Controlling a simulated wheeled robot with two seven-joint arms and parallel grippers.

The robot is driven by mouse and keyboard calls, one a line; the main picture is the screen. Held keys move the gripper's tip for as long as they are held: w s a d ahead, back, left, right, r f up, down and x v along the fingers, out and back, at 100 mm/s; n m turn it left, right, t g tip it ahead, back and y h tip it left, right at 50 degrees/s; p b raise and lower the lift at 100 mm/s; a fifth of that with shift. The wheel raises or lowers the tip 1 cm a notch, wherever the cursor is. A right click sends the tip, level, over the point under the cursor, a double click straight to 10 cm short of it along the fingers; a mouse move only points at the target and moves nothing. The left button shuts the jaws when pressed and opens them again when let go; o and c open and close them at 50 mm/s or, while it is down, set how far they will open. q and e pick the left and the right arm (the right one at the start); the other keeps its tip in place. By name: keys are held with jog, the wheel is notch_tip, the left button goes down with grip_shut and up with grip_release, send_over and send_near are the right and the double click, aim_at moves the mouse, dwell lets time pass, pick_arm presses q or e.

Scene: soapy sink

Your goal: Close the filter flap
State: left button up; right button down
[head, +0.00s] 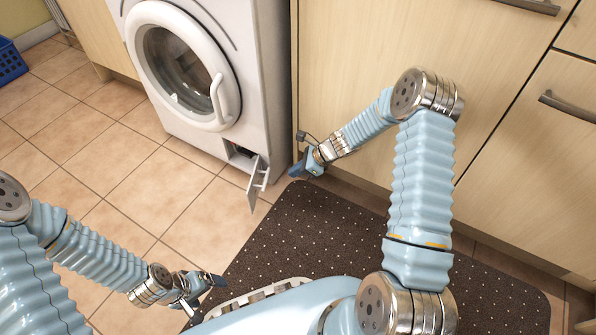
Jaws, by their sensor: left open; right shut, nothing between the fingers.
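The filter flap (256,184) is a small white panel at the lower right front of the white washing machine (255,110). It stands open, swung outward from the filter opening (240,152), which shows dark inside. My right gripper (298,172) is shut and empty, just to the right of the flap, low beside the machine's corner and the cabinet. A small gap seems to lie between it and the flap. My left gripper (205,288) is open and empty, low over the tiles at the mat's left edge, well away from the flap.
A dark dotted mat (335,235) lies on the floor in front of the wooden cabinets (350,60). The washer's round door (180,70) looks shut. A blue basket (10,62) stands at the far left. The tiles (150,190) in front of the washer are clear.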

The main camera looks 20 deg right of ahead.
pick_arm(q)
jog(key=shift+f+b, duration=0.7)
jog(key=shift+f, duration=0.2)
pick_arm(e)
jog(key=w+a+f, duration=0.3)
jog(key=a+f, duration=0.1)
jog(key=a, duration=0.2)
jog(key=shift+w+f, duration=0.3)
